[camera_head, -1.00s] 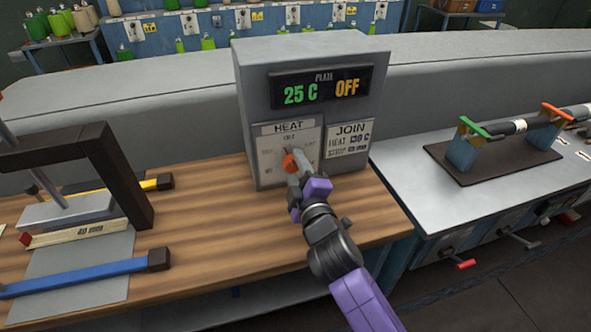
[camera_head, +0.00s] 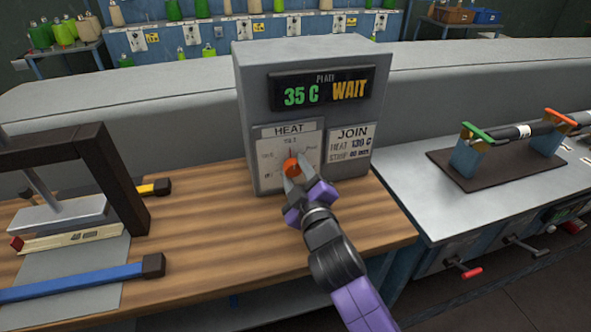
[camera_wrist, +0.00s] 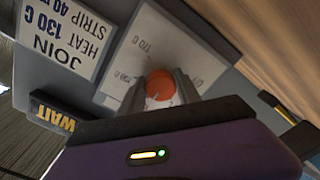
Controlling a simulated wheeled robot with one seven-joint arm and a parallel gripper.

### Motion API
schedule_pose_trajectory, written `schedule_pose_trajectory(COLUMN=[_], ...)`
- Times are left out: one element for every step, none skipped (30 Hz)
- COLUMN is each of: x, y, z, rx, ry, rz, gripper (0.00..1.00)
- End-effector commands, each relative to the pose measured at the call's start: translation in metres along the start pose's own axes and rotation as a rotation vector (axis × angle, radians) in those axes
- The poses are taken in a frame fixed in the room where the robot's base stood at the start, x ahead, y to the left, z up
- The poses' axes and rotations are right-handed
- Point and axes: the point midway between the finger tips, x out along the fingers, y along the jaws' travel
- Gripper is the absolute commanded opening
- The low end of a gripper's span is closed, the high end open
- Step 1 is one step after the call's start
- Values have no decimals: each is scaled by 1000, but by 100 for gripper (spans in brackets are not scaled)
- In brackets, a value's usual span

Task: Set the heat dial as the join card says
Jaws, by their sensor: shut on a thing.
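The grey heat control box (camera_head: 250,90) stands on the wooden bench. Its display (camera_head: 320,90) reads "PLATE 35 C WAIT". My gripper (camera_head: 293,178) is shut on the dial from the front. In the wrist view the dial (camera_wrist: 160,85) is between the two fingers, and the card (camera_wrist: 68,35) appears upside down. Some dial marks are too small to read.
At the right, a metal table (camera_head: 420,195) carries a dark stand holding a black tube.

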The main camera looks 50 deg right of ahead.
Motion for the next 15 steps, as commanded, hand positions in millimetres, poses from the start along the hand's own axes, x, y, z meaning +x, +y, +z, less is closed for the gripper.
schedule_pose_trajectory(x=[0,0,0,0,0,0,0,0,0,0,0,0,0,0,0], y=[2,3,3,3,3,3,2,2,2,2,2,2,2,2,2], z=[-10,-10,-10,-10,-10,-10,-10,-9,-8,-7,-6,-6,-5,-5,-4], rx=[5,5,5,5,5,4,4,3,3,2,2,1,1,1,1], ry=[23,23,23,23,23,22,21,19,17,15,14,13,12,11,10], rz=[5,5,5,5,5,5,5,5,4,4,4,4,4,3,3], gripper=[0,0,0,0,43,51,57,61,61,61,61,61,61,61,61])
